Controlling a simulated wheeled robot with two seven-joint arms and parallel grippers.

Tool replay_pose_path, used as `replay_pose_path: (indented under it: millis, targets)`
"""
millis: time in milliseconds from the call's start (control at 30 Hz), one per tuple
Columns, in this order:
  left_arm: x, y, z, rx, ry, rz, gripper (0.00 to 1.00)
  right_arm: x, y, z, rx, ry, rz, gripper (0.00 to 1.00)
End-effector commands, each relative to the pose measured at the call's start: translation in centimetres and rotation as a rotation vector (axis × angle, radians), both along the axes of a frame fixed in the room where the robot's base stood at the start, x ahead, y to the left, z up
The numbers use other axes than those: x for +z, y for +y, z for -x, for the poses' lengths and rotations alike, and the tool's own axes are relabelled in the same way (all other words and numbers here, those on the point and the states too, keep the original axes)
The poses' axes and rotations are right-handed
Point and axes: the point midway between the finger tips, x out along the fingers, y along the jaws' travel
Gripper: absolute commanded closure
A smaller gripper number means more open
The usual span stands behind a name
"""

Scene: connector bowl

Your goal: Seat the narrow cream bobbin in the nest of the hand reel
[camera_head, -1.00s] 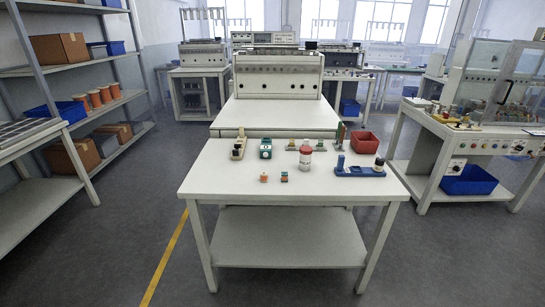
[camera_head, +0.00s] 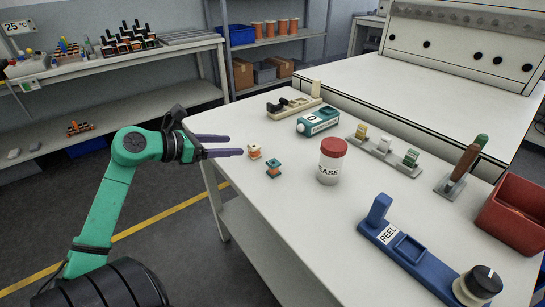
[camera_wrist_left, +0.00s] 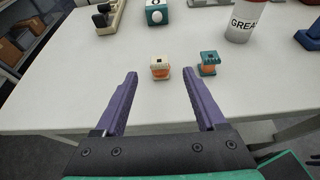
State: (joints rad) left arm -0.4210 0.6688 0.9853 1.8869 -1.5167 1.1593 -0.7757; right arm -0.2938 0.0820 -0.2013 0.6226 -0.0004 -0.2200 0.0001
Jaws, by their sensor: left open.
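The cream bobbin (camera_head: 254,151), wound with orange, stands upright near the table's left edge. It also shows in the left wrist view (camera_wrist_left: 160,67), straight ahead between the lines of the two fingers. A teal bobbin (camera_head: 273,168), also orange-wound, stands just beside it, to its right in the left wrist view (camera_wrist_left: 208,63). My left gripper (camera_head: 236,145) is open and empty, its purple fingers pointing at the cream bobbin and just short of it. The blue hand reel (camera_head: 385,233) lies at the table's front right, with an empty-looking square nest (camera_head: 408,248) and a dark knob (camera_head: 481,283).
A white grease jar with a red lid (camera_head: 331,160) stands between the bobbins and the reel. Behind are a teal device (camera_head: 319,121), a cream block (camera_head: 294,103), a grey rack (camera_head: 383,150), a tool stand (camera_head: 462,170) and a red bin (camera_head: 515,213). The front-middle tabletop is clear.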

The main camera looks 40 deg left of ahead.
Motion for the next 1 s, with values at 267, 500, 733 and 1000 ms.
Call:
replay_pose_path:
  millis: [267, 500, 733, 1000]
  targets:
    - [-2.3, -1.8, -6.0, 0.000, -0.002, 0.008, 0.28, 0.8, 0.9, 1.7, -0.002, 0.026, -0.012, 0.50]
    - [-4.0, -2.6, -9.0, 0.002, -0.003, 0.011, 0.28, 1.3, 0.2, 0.7, -0.002, 0.012, -0.003, 0.50]
    - [-5.8, -3.5, -11.9, 0.003, -0.001, 0.011, 0.28, 1.6, 0.1, 0.5, -0.004, 0.007, -0.001, 0.50]
    - [-5.9, -3.5, -11.9, 0.003, 0.000, 0.010, 0.62, 1.6, -0.1, 0.5, -0.004, 0.007, 0.001, 0.50]
